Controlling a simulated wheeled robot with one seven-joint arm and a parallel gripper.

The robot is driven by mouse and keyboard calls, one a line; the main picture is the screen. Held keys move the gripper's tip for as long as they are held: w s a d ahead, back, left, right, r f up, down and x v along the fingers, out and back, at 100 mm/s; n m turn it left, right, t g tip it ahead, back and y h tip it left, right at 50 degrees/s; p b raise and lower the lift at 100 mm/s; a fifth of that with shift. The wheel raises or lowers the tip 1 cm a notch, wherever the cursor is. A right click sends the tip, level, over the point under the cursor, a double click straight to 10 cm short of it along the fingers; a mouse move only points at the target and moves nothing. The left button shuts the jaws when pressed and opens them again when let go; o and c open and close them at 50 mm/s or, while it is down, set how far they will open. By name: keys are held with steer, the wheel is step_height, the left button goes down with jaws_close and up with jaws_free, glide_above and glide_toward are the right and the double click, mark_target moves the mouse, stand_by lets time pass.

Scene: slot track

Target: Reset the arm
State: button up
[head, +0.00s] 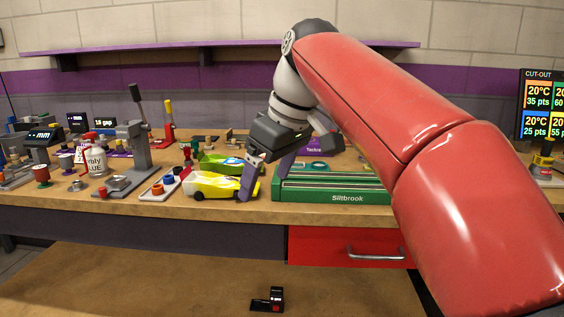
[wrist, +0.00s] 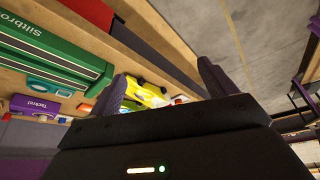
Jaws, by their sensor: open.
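My gripper (head: 266,180) is open, with its two dark fingers spread and pointing down in the head view. Nothing shows between the fingers. It hangs over the front part of the workbench, between the yellow toy car (head: 207,186) and the green Siltbrook track box (head: 330,187). The left finger stands in front of the yellow car's right end; whether it touches the car I cannot tell. In the wrist view, my gripper (wrist: 160,90) shows from behind, with the yellow car (wrist: 143,92) partly hidden beyond its body.
A red drawer (head: 345,250) is below.

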steer(key=s+d+f+m+t+h, duration=0.1)
steer(key=s+d+f+m, duration=0.4)
steer(key=s+d+f, duration=0.3)
steer(key=s+d+f+m+t+h, duration=0.2)
steer(key=s+d+f+m, duration=0.4)
steer(key=f, duration=1)
steer(key=s+d, duration=0.3)
steer(key=shift+s+d+h, duration=0.3)
